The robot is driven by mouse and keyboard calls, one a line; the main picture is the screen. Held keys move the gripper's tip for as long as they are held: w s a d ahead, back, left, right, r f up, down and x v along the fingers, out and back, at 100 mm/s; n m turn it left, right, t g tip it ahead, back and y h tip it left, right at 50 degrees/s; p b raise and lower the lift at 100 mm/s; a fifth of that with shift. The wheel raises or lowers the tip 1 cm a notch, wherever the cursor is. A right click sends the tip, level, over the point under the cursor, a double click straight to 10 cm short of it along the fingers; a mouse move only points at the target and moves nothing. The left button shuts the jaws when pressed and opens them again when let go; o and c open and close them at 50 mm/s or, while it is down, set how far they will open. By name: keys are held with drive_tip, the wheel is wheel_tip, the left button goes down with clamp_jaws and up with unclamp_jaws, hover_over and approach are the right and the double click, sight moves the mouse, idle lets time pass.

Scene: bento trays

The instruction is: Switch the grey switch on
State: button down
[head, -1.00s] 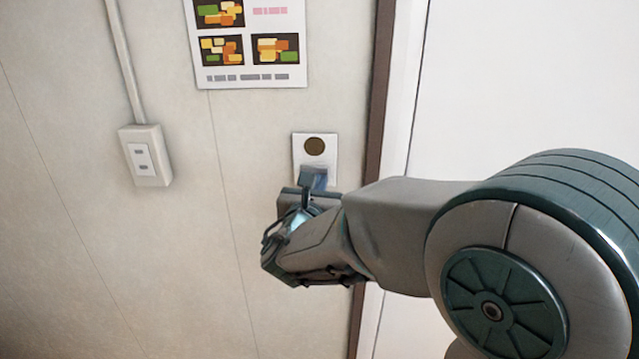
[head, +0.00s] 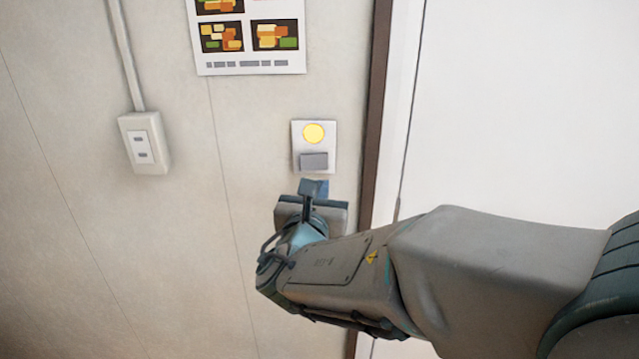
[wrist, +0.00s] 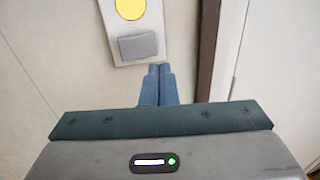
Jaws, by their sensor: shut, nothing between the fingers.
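The grey switch (head: 314,161) is a small rectangular rocker on a white plate (head: 299,145) on the wall. Above it on the plate, a round lamp (head: 314,133) glows yellow. The switch also shows in the wrist view (wrist: 138,46), with the lit lamp (wrist: 130,8) above it. My gripper (head: 320,187) is just below the plate, apart from the switch in the picture. In the wrist view its blue fingertips (wrist: 160,70) are together and empty, below and a little right of the switch.
A white wall outlet (head: 144,144) with a conduit is to the left. A poster (head: 248,67) with food pictures hangs above. A brown door frame (head: 375,110) and a white panel (head: 520,100) are to the right. The wall between outlet and plate is clear.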

drive_tip(key=s+d, duration=0.1)
drive_tip(key=s, duration=0.5)
drive_tip(key=shift+d+b, duration=0.2)
drive_tip(key=shift+b, duration=0.15)
drive_tip(key=shift+s, duration=0.1)
drive_tip(key=s+d+f+m+g+h, duration=0.25)
drive_tip(key=d+f+m+g, duration=0.2)
drive_tip(key=d+m, duration=0.3)
drive_tip(key=s+d+f+m+g+h, duration=0.25)
drive_tip(key=d+f+m+g, duration=0.2)
drive_tip(key=d+m, duration=0.3)
drive_tip(key=s+f+m+g+y, duration=0.2)
drive_tip(key=s+m+y, duration=0.2)
drive_tip(key=m, duration=0.5)
drive_tip(key=s+a+f+m+g+y, duration=0.1)
drive_tip(key=s+f+m+g+y, duration=0.2)
drive_tip(key=m, duration=0.7)
drive_tip(key=shift+s+a+f+g+y, duration=0.15)
drive_tip(key=shift+s+f+g+y, duration=0.2)
drive_tip(key=shift+s+y, duration=0.3)
